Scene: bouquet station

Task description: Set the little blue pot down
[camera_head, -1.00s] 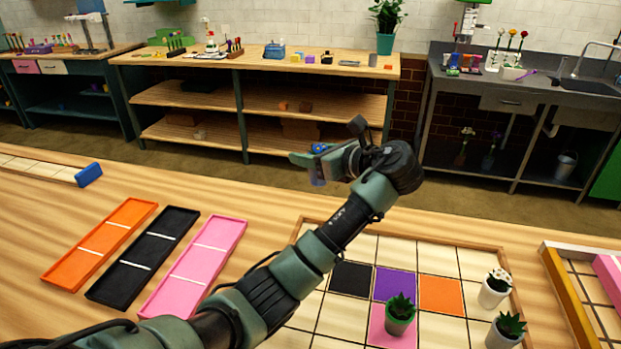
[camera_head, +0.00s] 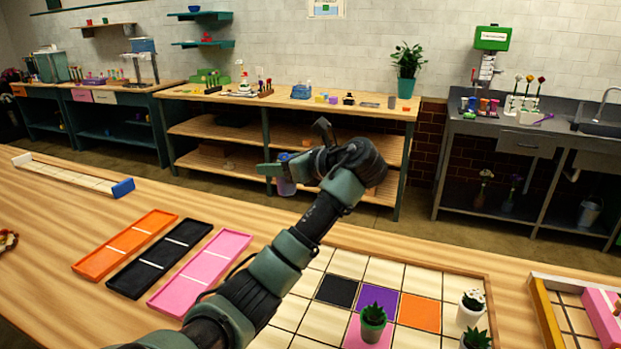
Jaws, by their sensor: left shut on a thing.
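My left gripper (camera_head: 275,172) is raised above the far side of the wooden table, in front of the back shelves. It is shut on a small blue-violet thing (camera_head: 286,187), which seems to be the little blue pot. The gripper hides much of it, and its shape is hard to make out. Below and to the right lies a grid board (camera_head: 387,272) with black (camera_head: 337,291), purple (camera_head: 379,301), orange (camera_head: 419,313) and pink squares. My right gripper is out of view.
Orange (camera_head: 125,243), black (camera_head: 160,257) and pink (camera_head: 200,272) trays lie left of my arm, with no pots in them. A white potted plant (camera_head: 470,310) stands at the board's right side, with another plant (camera_head: 476,340) nearer. A yellow-edged frame (camera_head: 548,322) lies farther right.

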